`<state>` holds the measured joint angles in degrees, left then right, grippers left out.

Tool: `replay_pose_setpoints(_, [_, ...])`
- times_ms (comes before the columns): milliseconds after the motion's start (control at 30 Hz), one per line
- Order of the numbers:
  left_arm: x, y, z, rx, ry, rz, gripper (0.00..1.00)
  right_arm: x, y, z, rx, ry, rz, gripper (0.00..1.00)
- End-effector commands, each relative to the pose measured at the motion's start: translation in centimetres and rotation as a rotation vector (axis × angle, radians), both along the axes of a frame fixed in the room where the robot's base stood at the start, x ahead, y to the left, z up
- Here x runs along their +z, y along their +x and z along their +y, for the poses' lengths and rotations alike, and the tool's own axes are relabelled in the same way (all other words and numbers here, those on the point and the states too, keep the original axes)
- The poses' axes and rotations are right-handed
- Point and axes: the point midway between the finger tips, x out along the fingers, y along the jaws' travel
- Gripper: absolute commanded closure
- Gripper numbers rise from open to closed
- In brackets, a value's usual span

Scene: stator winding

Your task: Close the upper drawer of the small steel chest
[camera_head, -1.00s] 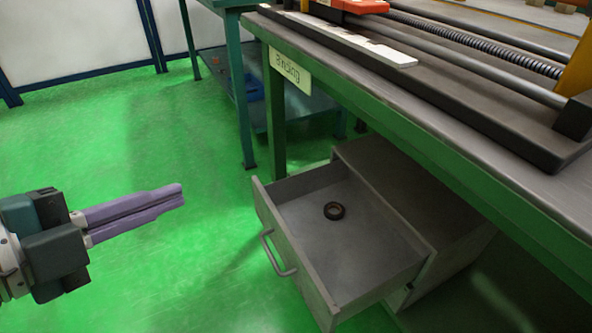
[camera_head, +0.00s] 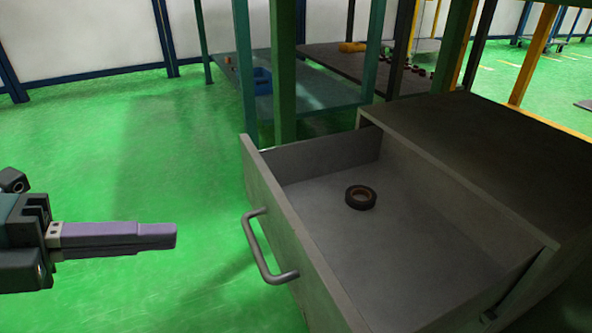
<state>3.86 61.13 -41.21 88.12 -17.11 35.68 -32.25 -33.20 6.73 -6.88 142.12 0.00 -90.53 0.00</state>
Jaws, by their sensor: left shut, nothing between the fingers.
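The small steel chest (camera_head: 490,150) stands at the right, grey, with its upper drawer (camera_head: 400,250) pulled well out toward the left. The drawer's front carries a bar handle (camera_head: 262,250). A dark ring, like a roll of tape (camera_head: 361,197), lies on the drawer floor. My left gripper (camera_head: 175,237) is at the left, its purple fingers shut together and empty. They point right toward the drawer front and appear apart from the handle, with green floor seen between. My right gripper is not in view.
Green floor is clear at the left. Green table legs (camera_head: 283,70) rise behind the drawer. A lower shelf (camera_head: 310,95) with a blue bin (camera_head: 262,80) stands further back. Orange posts (camera_head: 535,50) stand at the back right.

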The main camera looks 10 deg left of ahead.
Motion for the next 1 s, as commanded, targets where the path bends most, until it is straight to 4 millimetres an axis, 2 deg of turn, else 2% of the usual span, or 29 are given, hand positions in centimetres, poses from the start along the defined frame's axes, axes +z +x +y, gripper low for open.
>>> replay_pose_setpoints(33, [-0.6, 0.6, -0.9, -0.003, -0.004, -0.004, 1.0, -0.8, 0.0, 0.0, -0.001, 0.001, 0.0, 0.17])
replay_pose_setpoints(300, [-2.3, 3.8, -5.6, -0.001, -0.004, -0.005, 1.0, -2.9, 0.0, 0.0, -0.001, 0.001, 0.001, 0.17])
replay_pose_setpoints(500, [-2.4, 5.5, -8.1, -0.001, -0.002, -0.004, 1.0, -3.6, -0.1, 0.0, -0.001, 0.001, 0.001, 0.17])
replay_pose_setpoints(700, [-2.3, 6.2, -9.2, 0.002, -0.002, -0.001, 1.0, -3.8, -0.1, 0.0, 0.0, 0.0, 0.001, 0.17])
replay_pose_setpoints(1000, [-2.3, 6.3, -9.3, 0.003, -0.001, 0.001, 1.0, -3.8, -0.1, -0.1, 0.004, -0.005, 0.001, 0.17])
